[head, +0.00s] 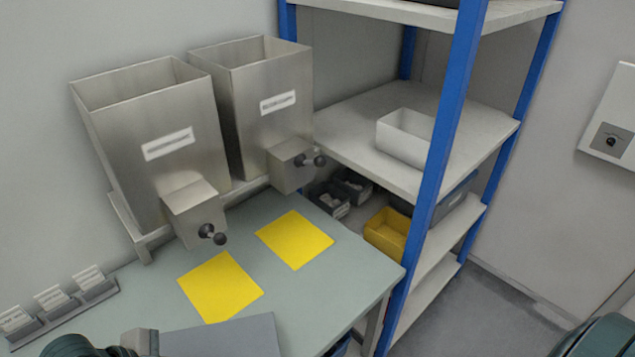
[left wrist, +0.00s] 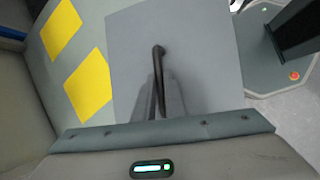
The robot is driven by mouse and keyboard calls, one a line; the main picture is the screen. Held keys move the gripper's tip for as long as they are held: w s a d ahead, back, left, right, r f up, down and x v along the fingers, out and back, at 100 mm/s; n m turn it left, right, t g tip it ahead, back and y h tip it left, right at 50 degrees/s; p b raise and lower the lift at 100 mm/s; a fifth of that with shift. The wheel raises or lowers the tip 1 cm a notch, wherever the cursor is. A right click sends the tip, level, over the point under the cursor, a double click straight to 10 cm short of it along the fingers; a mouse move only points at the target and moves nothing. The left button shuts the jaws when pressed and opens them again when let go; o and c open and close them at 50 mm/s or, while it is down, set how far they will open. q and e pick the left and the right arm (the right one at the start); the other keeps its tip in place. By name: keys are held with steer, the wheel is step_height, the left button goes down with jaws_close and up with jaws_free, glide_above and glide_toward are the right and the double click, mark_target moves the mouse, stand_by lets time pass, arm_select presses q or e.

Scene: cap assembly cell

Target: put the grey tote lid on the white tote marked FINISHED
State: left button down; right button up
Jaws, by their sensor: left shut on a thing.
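The grey tote lid (head: 225,338) is a flat panel at the bottom edge of the head view, over the front of the table. It fills the middle of the left wrist view (left wrist: 205,50). My left gripper (left wrist: 158,95) is shut on the dark handle at the lid's middle; in the head view only part of that arm shows at the bottom left. A white open box (head: 405,140) stands on the middle rack shelf, partly behind a blue post. No FINISHED mark is readable on it. My right gripper is out of view.
The green table (head: 345,272) bears two yellow mats (head: 220,287) (head: 295,239), two metal hoppers (head: 150,140) (head: 265,100) with dark knobs, and a label rack (head: 60,305). A blue-posted rack (head: 450,120) stands right of the table, holding dark bins and a yellow bin (head: 388,233).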

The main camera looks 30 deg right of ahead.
arm_select(q)
steer(key=a+m+g, duration=0.1)
steer(key=m, duration=0.1)
steer(key=a+f+m+g, duration=0.1)
steer(key=a+m, duration=0.1)
steer(key=s+a+f+m+g+b, duration=0.1)
steer(key=a+m, duration=0.1)
steer(key=shift+a+f, duration=0.15)
steer(key=shift+a, duration=0.1)
steer(key=a+m+g, duration=0.1)
steer(key=a+m, duration=0.1)
steer(key=s+a+m+g+y, duration=0.1)
steer(key=a+m, duration=0.1)
steer(key=a+r+m+g+y+b, duration=0.1)
steer(key=a+m, duration=0.2)
steer(key=shift+s, duration=0.25)
steer(key=shift+s+a+r+m+g+y, duration=0.15)
steer(key=shift+a+r+m+g+y, duration=0.15)
steer(key=shift+a+m, duration=0.15)
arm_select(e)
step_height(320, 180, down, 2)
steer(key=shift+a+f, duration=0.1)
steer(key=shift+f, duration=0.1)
